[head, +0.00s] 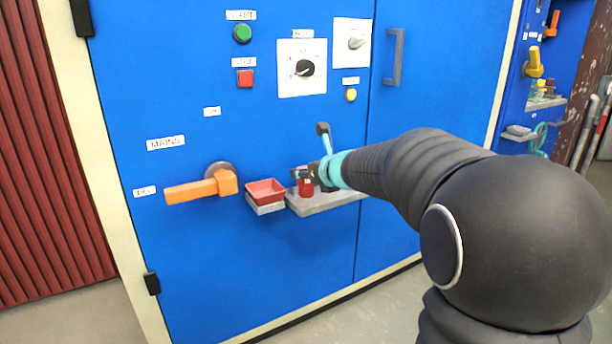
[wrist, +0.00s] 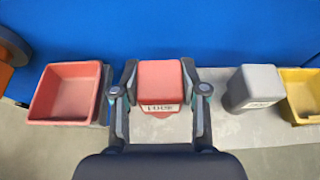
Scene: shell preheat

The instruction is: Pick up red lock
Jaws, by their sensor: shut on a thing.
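The red lock (head: 306,188) is at the grey shelf on the blue cabinet front, to the right of the red tray. In the head view my gripper (head: 304,175) reaches the lock from the right. Whether the lock's underside touches the shelf cannot be told.
A red tray (wrist: 68,94) sits left of the lock. A grey block (wrist: 254,88) and a yellow tray (wrist: 303,92) stand to the right on the grey shelf (head: 325,201). An orange handle (head: 202,187) juts out at the left. The cabinet (head: 230,120) is close behind.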

